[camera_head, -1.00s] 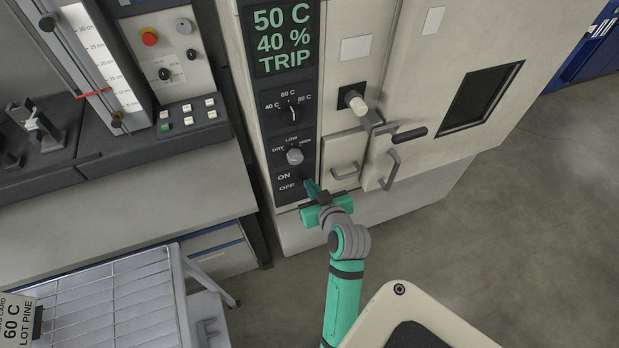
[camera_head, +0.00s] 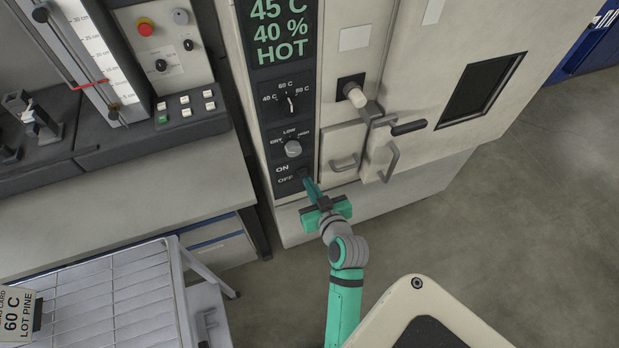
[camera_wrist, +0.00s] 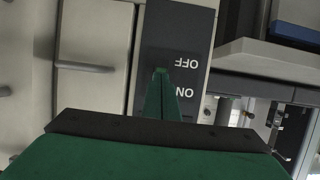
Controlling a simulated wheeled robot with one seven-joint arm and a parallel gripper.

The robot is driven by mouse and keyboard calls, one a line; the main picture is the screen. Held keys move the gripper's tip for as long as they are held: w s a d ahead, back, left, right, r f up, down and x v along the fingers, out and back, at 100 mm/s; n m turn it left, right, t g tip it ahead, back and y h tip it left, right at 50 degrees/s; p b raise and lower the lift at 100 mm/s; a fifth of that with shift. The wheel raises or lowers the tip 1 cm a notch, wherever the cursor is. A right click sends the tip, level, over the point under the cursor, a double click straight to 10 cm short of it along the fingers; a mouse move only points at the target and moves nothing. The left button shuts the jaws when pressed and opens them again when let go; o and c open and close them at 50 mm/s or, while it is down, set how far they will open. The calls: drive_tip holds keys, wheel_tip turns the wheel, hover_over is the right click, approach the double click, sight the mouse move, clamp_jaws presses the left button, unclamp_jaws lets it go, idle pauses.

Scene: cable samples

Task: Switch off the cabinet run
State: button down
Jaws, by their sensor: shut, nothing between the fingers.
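The cabinet (camera_head: 350,100) has a dark control panel (camera_head: 283,118) with ON and OFF labels near its bottom. Its display (camera_head: 280,30) reads 45 C, 40 %, HOT. My gripper (camera_head: 309,182) is shut and empty, with its green fingertips at the right of the OFF label, very close to the panel. In the wrist view the shut fingers (camera_wrist: 161,85) lie beside the upside-down OFF and ON words on the panel (camera_wrist: 183,40). The switch itself is hidden or too dark to make out, so its position and any touch cannot be told.
A temperature knob (camera_head: 291,103) and a grey mode knob (camera_head: 293,149) sit above the labels. Door handles (camera_head: 390,160) and a latch (camera_head: 408,128) are to the right. A wire rack (camera_head: 110,300) stands lower left, and a bench (camera_head: 120,190) left. Floor at right is clear.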

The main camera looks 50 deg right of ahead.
drive_tip(key=shift+r, duration=0.65)
drive_tip(key=f+v, duration=0.1)
drive_tip(key=v, duration=1)
drive_tip(key=shift+s+a, duration=0.25)
drive_tip(key=shift+s, duration=0.15)
drive_tip(key=shift+r, duration=0.1)
